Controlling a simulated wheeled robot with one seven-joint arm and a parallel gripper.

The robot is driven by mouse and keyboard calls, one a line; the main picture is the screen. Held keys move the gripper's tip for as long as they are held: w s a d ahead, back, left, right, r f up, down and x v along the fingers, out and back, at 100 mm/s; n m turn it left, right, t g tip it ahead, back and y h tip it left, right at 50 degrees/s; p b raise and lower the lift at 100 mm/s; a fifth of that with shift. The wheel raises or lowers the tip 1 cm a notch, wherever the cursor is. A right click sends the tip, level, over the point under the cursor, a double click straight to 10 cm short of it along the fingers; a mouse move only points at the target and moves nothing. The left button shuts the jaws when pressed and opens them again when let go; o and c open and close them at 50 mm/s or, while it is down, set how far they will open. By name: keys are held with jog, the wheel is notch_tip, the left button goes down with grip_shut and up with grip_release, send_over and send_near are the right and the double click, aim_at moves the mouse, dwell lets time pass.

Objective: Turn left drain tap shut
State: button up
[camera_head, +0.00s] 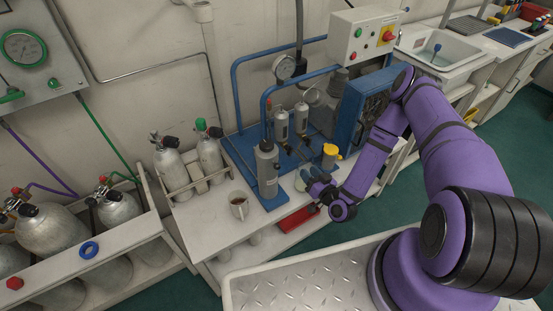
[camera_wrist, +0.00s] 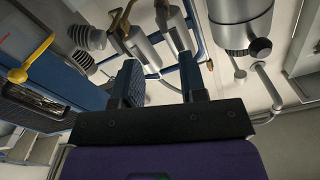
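Two slim grey cylinders, a left one (camera_head: 281,126) and a right one (camera_head: 301,117), stand upright on the blue compressor frame. Small fittings hang under them; the left drain tap is too small to make out, and its setting cannot be told. The wrist view looks upside down and shows two cylinders ahead, with a small fitting (camera_wrist: 118,22) at the end of one. My gripper (camera_head: 310,178) is low in front of them, near the bench's front edge. Its two fingers (camera_wrist: 160,80) are spread apart with nothing between them, and no contact shows.
A larger grey cylinder (camera_head: 267,170) stands left of my gripper. A mug (camera_head: 239,205) sits on the bench at left. The blue compressor block (camera_head: 362,100) is behind at right.

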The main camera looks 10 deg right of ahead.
aim_at(291, 153)
jog(key=x, duration=1)
jog(key=shift+w+a, duration=0.25)
jog(key=shift+w, duration=0.1)
grip_shut()
